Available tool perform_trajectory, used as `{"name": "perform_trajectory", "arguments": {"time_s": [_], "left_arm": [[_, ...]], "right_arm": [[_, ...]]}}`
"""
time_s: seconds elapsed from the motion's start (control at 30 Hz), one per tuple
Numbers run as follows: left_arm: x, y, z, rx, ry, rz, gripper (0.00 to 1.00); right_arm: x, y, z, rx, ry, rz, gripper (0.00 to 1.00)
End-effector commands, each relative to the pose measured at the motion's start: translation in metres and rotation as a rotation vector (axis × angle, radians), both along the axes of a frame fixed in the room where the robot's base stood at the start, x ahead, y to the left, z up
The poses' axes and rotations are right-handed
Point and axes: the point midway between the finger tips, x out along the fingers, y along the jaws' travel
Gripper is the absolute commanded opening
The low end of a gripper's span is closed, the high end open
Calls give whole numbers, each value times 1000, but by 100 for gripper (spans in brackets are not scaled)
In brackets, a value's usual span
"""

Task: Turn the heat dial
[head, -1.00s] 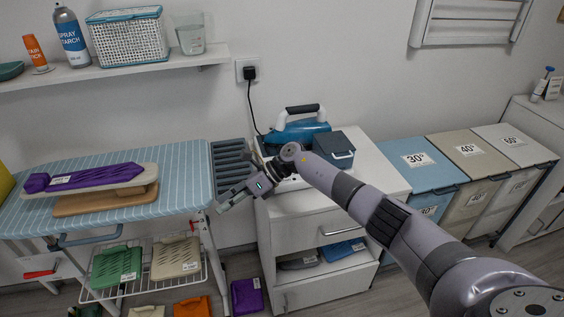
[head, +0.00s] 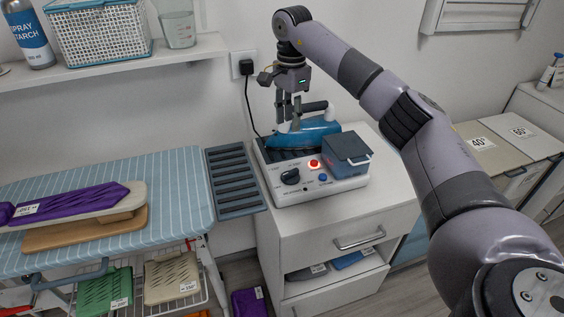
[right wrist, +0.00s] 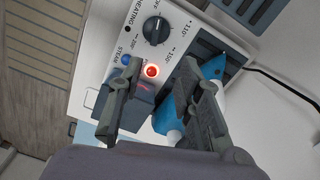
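The heat dial (head: 290,176) is a round black knob on the white front panel of the ironing station (head: 338,184). In the right wrist view the dial (right wrist: 157,30) shows a pale pointer mark, with temperature numbers and a heating label around it. My right gripper (head: 289,118) points down above the station, close to the blue iron (head: 308,133) and behind the dial. In the right wrist view its two fingers (right wrist: 158,75) are apart with nothing held between them, and the dial is beyond their tips. My left gripper is not in view.
A red lit button (head: 314,164) and a blue button (head: 322,177) sit right of the dial. A grey-blue tank (head: 347,150) stands on the station's right. A slatted grey rack (head: 235,181) and ironing board (head: 175,190) lie left. A shelf (head: 120,64) hangs upper left.

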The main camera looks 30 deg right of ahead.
Motion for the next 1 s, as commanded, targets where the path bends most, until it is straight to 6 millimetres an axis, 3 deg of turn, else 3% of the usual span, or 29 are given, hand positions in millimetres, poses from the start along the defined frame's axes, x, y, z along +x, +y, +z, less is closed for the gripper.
{"name": "perform_trajectory", "arguments": {"time_s": [0.17,0.47,0.8,1.0], "left_arm": [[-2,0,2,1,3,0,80],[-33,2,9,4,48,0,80],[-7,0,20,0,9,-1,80],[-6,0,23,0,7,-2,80]], "right_arm": [[-2,-2,-16,-8,6,2,32],[-2,-1,-80,-5,7,1,32],[-3,0,-147,-2,4,1,32],[-2,-1,-167,-2,1,1,32]]}}
